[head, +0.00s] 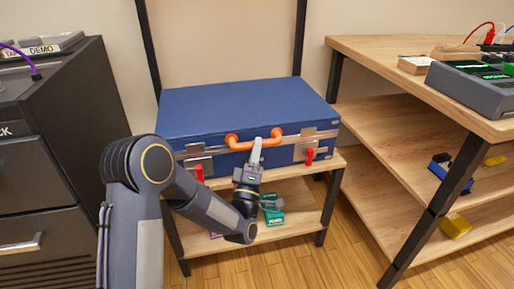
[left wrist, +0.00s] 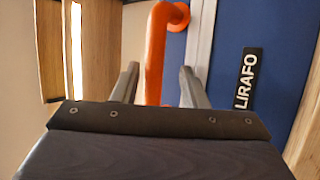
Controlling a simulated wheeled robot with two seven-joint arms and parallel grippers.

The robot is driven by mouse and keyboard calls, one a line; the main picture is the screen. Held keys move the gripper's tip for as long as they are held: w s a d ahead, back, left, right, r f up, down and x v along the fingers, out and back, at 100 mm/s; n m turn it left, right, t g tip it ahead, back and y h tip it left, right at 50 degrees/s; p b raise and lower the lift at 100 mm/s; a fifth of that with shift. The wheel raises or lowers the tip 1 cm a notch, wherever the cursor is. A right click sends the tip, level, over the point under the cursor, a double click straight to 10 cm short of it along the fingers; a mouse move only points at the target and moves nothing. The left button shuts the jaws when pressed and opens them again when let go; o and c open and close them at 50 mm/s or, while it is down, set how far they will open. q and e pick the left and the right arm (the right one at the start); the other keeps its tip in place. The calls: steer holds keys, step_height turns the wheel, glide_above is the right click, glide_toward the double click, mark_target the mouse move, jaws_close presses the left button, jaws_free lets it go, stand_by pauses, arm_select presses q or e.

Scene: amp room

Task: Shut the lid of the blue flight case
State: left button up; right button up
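The blue flight case (head: 240,105) rests on the top shelf of a wooden rack. Its lid lies flat or nearly flat over the body; I cannot tell whether a thin gap is left. An orange handle (head: 233,142) is on the front, between two metal latch plates with red tabs (head: 199,173). My left gripper (head: 256,151) is at the handle. In the left wrist view, its fingers (left wrist: 157,88) are apart, one each side of the orange handle (left wrist: 156,45), with small gaps visible. My right gripper is not in view.
A dark drawer cabinet (head: 55,130) stands close on the left. A wooden bench (head: 400,55) with a grey device (head: 475,90) stands on the right. A green item (head: 272,210) lies on the rack's lower shelf (head: 300,215). Wooden floor is clear between rack and bench.

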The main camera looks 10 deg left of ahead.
arm_select(q)
steer(key=v, duration=0.7)
steer(key=shift+p, duration=0.3)
steer(key=shift+w, duration=0.15)
